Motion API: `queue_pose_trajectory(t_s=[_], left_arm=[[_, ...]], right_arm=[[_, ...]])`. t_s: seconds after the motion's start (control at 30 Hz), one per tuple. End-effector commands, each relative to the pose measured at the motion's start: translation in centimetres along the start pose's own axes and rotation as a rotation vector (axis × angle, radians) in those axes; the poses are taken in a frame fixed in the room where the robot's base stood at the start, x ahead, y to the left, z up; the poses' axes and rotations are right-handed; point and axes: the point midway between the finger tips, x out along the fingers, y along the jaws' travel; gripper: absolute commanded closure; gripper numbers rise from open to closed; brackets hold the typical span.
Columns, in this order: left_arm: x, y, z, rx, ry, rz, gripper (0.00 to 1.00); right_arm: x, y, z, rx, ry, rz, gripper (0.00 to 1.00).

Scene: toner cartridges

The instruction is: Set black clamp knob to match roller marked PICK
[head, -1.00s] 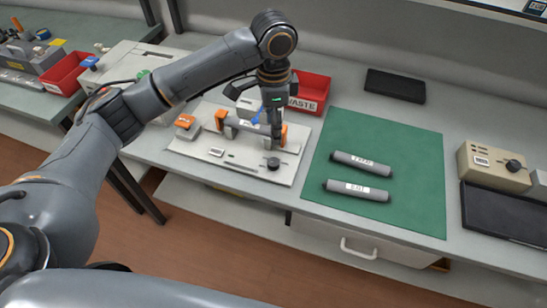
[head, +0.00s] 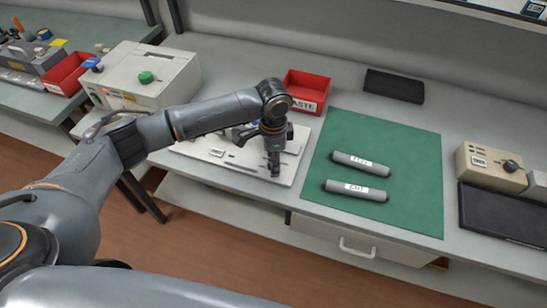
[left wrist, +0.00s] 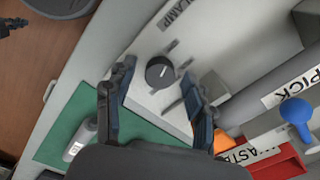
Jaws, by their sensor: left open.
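The black clamp knob (left wrist: 160,72) is round with a short white line on its top. It sits on a light plate (left wrist: 215,45) near printed letters that read LAMP, the first letter cut off. My left gripper (left wrist: 166,74) is open, its two fingers on either side of the knob with gaps showing, pointing down over it. In the head view the left gripper (head: 274,172) hides the knob at the plate's front right. A white PICK label (left wrist: 293,86) shows at the right edge of the left wrist view; my arm mostly hides that roller in the head view. My right gripper is not in view.
Two grey labelled rollers, one behind (head: 361,163) and one in front (head: 357,190), lie on a green mat (head: 410,140). A red WASTE bin (head: 307,90) stands behind the plate. A blue ball-topped handle (left wrist: 297,112) rises beside the PICK label. A beige box (head: 490,167) stands right.

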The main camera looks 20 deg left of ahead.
Motion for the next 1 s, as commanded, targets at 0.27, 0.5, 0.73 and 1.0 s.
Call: queue_pose_trajectory(t_s=[0.27,0.5,0.73,1.0], left_arm=[[0.1,0.0,0.0,0.001,0.000,0.000,0.52],[0.0,0.0,0.0,0.001,0.000,0.000,1.00],[-0.1,0.0,0.0,0.014,0.001,0.000,1.00],[-0.3,0.0,-0.1,0.125,0.000,0.001,1.00]], right_arm=[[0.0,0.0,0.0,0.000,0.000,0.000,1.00],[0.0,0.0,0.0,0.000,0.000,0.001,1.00],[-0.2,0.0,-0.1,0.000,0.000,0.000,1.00],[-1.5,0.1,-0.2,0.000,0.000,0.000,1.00]])
